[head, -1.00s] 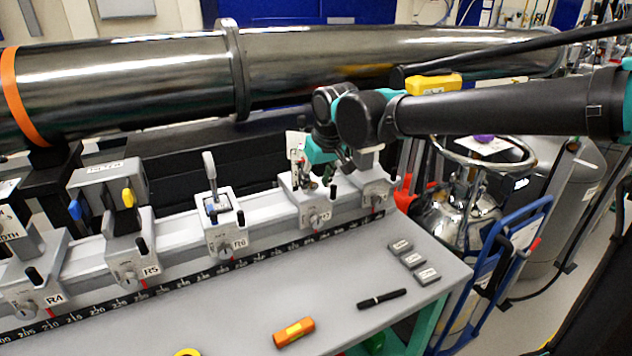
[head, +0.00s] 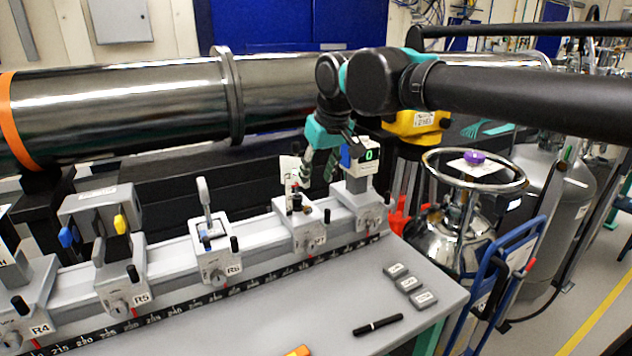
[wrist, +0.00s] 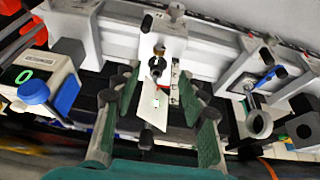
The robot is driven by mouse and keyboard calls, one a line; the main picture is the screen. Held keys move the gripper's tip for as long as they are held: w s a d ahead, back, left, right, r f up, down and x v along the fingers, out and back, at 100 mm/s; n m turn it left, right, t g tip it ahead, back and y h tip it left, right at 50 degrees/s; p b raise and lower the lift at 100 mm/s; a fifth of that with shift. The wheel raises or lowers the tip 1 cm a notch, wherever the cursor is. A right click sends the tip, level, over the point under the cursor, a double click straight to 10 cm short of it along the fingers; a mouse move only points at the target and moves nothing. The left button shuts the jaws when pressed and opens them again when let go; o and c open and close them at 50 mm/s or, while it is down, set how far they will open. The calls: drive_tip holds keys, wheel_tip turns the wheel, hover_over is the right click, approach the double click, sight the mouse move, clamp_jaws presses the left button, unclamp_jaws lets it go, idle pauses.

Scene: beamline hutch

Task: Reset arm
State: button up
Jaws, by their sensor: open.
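My gripper (head: 318,165) hangs fingers-down just above and behind the R7 carrier (head: 308,232) on the grey rail. It is open, with green-padded fingers. In the wrist view, my gripper (wrist: 158,82) has its fingers spread on either side of a small white plate (wrist: 154,108) on that carrier. The plate (head: 290,170) stands upright beside the fingers in the head view. I see no finger pressed against it, but the exact gap is hard to tell.
The end carrier (head: 362,205) with a lit green display (head: 368,155) stands close right of my gripper. A dark metal tube (head: 130,95) runs behind. Carriers R6 (head: 213,262) and R5 (head: 125,285) stand left. The table's front holds a black marker (head: 378,324) and grey blocks (head: 409,284).

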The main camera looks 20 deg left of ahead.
idle(0.4)
drive_tip(key=w+d+f+m+h, duration=0.1)
drive_tip(key=w+d+f+m, duration=0.15)
drive_tip(key=d+f, duration=0.5)
drive_tip(key=w+d+f+m+t, duration=0.1)
drive_tip(key=w+d+f, duration=0.25)
drive_tip(key=d, duration=0.65)
drive_tip(key=w+d+f+m+h, duration=0.1)
drive_tip(key=w+d+f+m, duration=0.15)
drive_tip(key=d+f, duration=0.5)
drive_tip(key=s+d+f+m, duration=0.1)
drive_tip(key=s+d+f, duration=0.2)
drive_tip(key=d, duration=0.4)
drive_tip(key=s+d+f+m+h, duration=0.1)
drive_tip(key=s+d+f+m, duration=0.1)
drive_tip(key=s+d+f, duration=0.2)
drive_tip(key=s+d+f+m, duration=0.1)
drive_tip(key=s+d+f, duration=0.2)
drive_tip(key=d, duration=0.6)
wheel_tip(320, 180, down, 2)
drive_tip(key=shift+s+d+f, duration=0.2)
drive_tip(key=shift+s+d, duration=0.15)
drive_tip(key=shift+s, duration=0.05)
